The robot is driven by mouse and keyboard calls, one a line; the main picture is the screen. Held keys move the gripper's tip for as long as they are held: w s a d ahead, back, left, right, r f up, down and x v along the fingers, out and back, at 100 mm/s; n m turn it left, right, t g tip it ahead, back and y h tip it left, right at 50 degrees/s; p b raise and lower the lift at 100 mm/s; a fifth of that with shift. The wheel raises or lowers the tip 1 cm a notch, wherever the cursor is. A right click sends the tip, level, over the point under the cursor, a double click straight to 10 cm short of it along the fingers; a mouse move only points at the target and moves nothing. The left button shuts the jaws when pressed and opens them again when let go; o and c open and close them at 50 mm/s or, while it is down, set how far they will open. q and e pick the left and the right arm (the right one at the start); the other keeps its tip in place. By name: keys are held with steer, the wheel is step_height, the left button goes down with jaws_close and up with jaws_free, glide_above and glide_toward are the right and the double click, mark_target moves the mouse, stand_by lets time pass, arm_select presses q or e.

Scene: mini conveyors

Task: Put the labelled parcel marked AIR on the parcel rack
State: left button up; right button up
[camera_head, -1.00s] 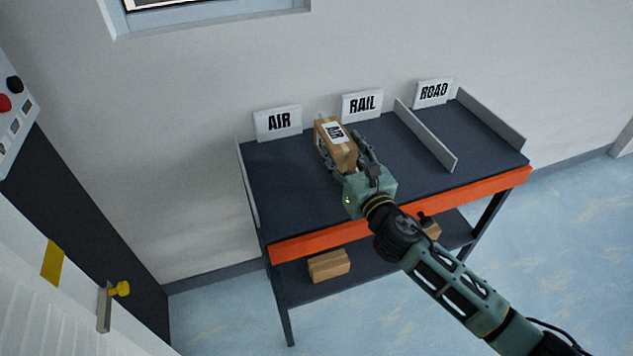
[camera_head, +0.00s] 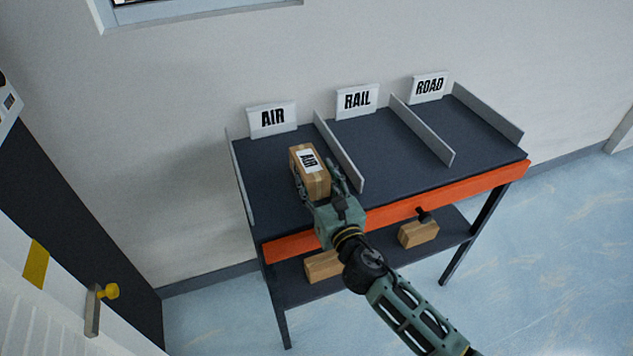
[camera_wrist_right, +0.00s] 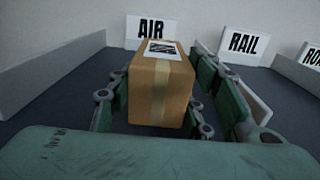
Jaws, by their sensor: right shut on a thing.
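The AIR parcel (camera_head: 310,172) is a brown box with tan tape and a white label marked AIR on top. My right gripper (camera_head: 322,190) is shut on it, one finger on each side. They are over the left lane of the parcel rack (camera_head: 262,170), in front of the AIR sign (camera_head: 272,118). In the right wrist view the parcel (camera_wrist_right: 160,90) sits upright between the fingers, with the AIR sign behind it. I cannot tell whether its underside touches the rack's dark top. My left gripper is not in view.
Grey dividers (camera_head: 340,157) bound the lanes, and the nearest stands just right of my right gripper. The RAIL sign (camera_head: 357,100) and ROAD sign (camera_head: 429,87) mark the other lanes, which are empty. Brown boxes (camera_head: 418,234) lie on the lower shelf.

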steer(key=o, duration=1.4)
steer(key=shift+r, duration=0.1)
steer(key=shift+s+d, duration=0.15)
steer(key=shift+s, duration=0.15)
steer(key=v, duration=1.1)
steer(key=shift+s+b, duration=0.2)
steer(key=shift+b, duration=0.1)
